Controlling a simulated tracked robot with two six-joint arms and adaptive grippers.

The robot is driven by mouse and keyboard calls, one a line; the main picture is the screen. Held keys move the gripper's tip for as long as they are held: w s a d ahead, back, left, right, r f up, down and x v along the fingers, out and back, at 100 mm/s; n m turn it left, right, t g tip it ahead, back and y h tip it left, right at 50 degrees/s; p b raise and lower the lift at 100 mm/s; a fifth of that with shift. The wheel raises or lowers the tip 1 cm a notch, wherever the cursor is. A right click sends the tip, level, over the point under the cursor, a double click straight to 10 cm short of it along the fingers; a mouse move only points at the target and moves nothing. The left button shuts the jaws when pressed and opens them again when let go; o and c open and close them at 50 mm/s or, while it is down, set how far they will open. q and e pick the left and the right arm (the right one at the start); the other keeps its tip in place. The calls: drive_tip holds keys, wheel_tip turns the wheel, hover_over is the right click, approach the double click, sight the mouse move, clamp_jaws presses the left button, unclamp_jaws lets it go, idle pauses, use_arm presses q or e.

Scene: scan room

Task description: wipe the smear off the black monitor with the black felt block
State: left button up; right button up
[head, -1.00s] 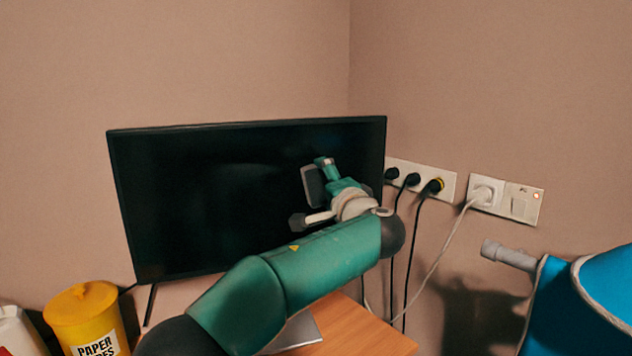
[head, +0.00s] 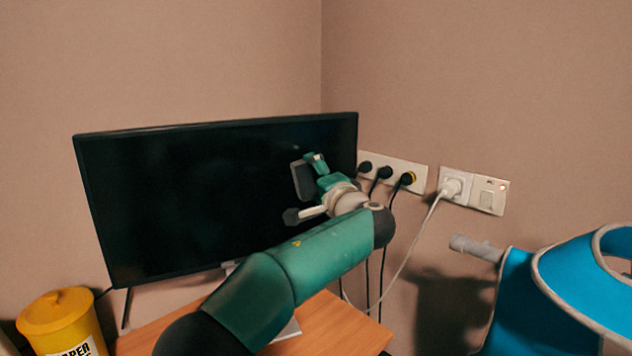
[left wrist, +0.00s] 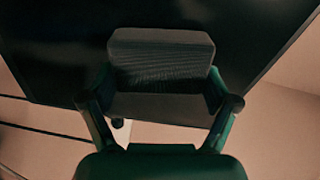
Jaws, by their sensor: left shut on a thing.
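The black monitor (head: 170,200) stands on the wooden desk, its dark screen facing me; its dark panel also fills the upper left wrist view (left wrist: 55,50). My left gripper (head: 306,190) is in front of the screen's right part, shut on the black felt block (head: 301,180). In the left wrist view the block (left wrist: 160,68) sits between both fingers, its broad ribbed side visible and the screen behind it. I cannot tell whether the block touches the screen. I make out no clear smear; my arm and the block hide part of the screen. My right gripper is out of view.
The wooden desk (head: 335,318) shows below the monitor. Sockets with plugs and hanging cables (head: 393,172) are on the wall to the right. A yellow bin (head: 60,318) stands at lower left, and a blue thing with grey trim (head: 540,310) at lower right.

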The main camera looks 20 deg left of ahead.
sight(301, 182)
use_arm(q)
drive_tip(key=shift+s+a+f+b, duration=0.2)
drive_tip(key=shift+s+a+b, duration=0.7)
drive_tip(key=shift+b, duration=0.2)
drive_tip(key=shift+s+a+r, duration=0.15)
drive_tip(key=shift+s+a, duration=0.15)
drive_tip(key=shift+s+a+f+b, duration=0.2)
drive_tip(key=shift+s+a+b, duration=0.4)
drive_tip(key=shift+b, duration=0.6)
drive_tip(key=shift+s+a+r+b, duration=0.15)
drive_tip(key=shift+s+a+b, duration=0.4)
drive_tip(key=shift+s+b, duration=0.1)
drive_tip(key=shift+s+a+b, duration=0.55)
drive_tip(key=shift+s+b, duration=0.05)
drive_tip(key=shift+b, duration=0.05)
drive_tip(key=shift+s+a+b, duration=0.5)
drive_tip(key=shift+s+a, duration=0.15)
drive_tip(key=shift+s+a+b, duration=0.6)
drive_tip(key=shift+s+b, duration=0.05)
drive_tip(key=shift+s+a+b, duration=0.4)
drive_tip(key=shift+s+a, duration=0.1)
drive_tip(key=shift+s, duration=0.1)
